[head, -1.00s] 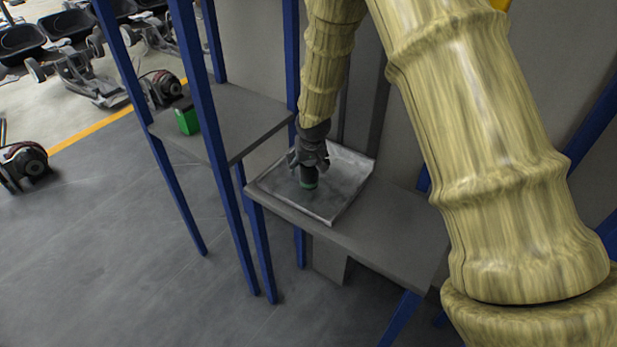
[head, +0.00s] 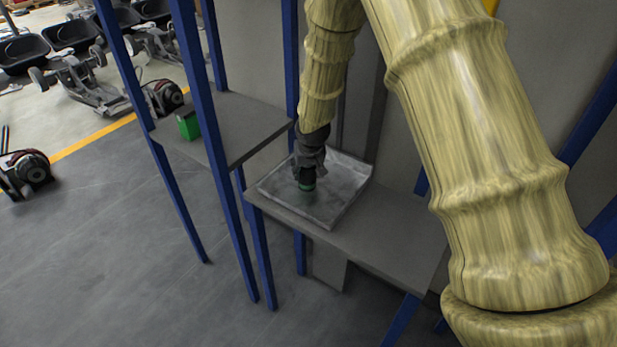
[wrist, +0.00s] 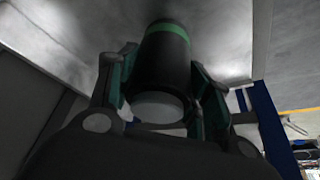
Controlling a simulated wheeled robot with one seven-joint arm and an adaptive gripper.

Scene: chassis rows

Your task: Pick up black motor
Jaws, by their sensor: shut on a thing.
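The black motor (wrist: 162,65) is a dark cylinder with a green band near its far end and a pale round near end. In the wrist view my gripper (wrist: 165,90) has its fingers on both sides of the motor, shut on it. In the head view my gripper (head: 308,168) points down over the grey metal tray (head: 345,200). The green-banded end of the motor (head: 306,186) shows below the fingers, over the tray floor. I cannot tell whether the motor touches the tray.
The tray sits on a grey shelf (head: 385,245) with blue posts (head: 205,120) close by on the left. A green box (head: 188,126) stands on the neighbouring shelf (head: 240,120). Wheeled chassis (head: 90,90) stand on the floor at the back left.

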